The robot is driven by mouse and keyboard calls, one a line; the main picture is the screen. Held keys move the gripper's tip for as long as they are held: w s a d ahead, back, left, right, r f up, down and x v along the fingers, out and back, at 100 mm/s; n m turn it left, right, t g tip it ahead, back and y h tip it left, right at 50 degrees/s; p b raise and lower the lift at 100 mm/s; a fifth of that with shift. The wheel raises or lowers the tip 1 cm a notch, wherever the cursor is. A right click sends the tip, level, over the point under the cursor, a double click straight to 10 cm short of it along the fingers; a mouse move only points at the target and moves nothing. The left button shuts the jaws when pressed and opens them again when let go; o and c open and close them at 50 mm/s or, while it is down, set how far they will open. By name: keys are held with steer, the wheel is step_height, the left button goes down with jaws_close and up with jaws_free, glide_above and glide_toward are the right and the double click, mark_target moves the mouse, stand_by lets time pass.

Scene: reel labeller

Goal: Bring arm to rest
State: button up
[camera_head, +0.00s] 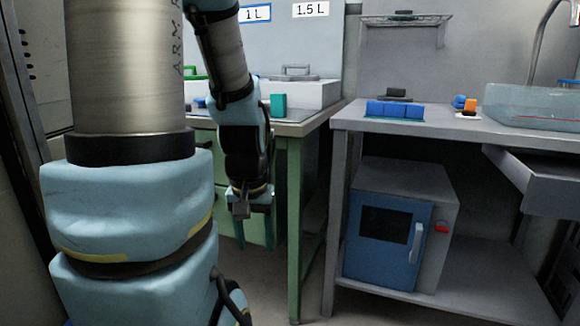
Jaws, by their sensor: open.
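My arm fills the left of the head view, with a large pale blue and metal part close to the camera. Its forearm hangs down behind that part. My gripper (254,222) points downward at the end of it, in front of the green-legged bench (293,220). Its two fingers are apart and nothing shows between them. The gripper is below the bench top and appears clear of it.
A grey table (345,120) stands to the right, with blue blocks (395,110), an orange piece (470,105) and a clear tub (535,105). A blue-doored cabinet (385,240) sits on its lower shelf. Floor shows between bench and table.

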step_height(320, 180, up, 25)
steer(key=p, duration=2.4)
steer(key=shift+d+r, duration=0.15)
steer(key=shift+r, duration=0.05)
